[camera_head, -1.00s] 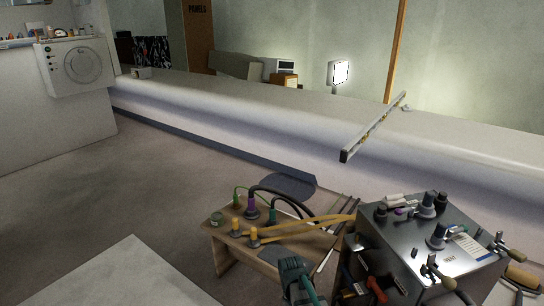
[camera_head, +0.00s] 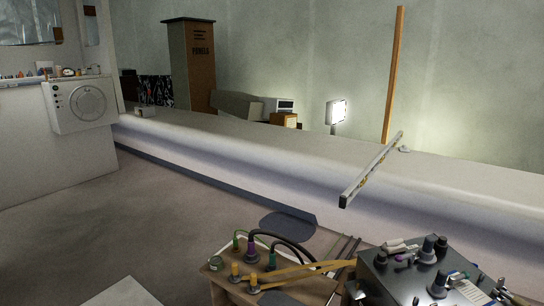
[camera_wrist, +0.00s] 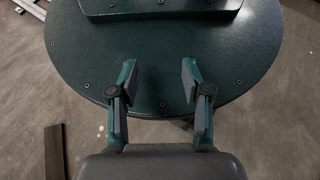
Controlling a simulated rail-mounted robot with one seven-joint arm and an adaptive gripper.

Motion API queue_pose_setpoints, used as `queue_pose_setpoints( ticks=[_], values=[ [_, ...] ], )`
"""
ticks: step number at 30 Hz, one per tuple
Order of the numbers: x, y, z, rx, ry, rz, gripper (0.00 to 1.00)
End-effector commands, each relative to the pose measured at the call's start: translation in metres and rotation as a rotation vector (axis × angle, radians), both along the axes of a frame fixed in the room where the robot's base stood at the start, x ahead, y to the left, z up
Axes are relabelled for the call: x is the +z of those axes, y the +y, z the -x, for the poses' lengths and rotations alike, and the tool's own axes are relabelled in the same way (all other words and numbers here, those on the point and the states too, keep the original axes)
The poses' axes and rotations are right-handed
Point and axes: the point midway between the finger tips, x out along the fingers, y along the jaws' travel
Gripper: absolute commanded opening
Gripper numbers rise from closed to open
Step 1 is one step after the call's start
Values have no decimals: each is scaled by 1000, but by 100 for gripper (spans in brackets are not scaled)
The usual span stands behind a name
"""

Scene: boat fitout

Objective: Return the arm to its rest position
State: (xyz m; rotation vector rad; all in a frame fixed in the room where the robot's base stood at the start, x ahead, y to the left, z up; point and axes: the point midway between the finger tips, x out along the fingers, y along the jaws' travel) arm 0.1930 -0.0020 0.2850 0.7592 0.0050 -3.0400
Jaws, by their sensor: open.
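My gripper (camera_wrist: 160,82) shows in the wrist view with its two fingers apart and nothing between them. Below the fingers in that view is a round dark green plate with small screws around its rim, which looks like part of my own base. The gripper does not show in the head view now, so its place relative to the bench and boxes cannot be told from there.
A wooden stand (camera_head: 222,284) with cables and plugs is at the lower middle. A dark metal box (camera_head: 405,280) with knobs stands right of it. A long level (camera_head: 368,172) lies across the pale ledge (camera_head: 230,136). A work lamp (camera_head: 337,112) glows behind. Open floor lies left.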

Motion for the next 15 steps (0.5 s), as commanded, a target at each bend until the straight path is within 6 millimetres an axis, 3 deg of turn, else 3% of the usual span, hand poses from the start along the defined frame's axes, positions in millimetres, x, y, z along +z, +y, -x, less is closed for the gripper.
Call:
queue_pose_setpoints(
  ticks=[1,15],
  values=[
    [18,0,0,0,-18,0,48],
    [88,1,-8,-5,-257,0,48]
  ],
)
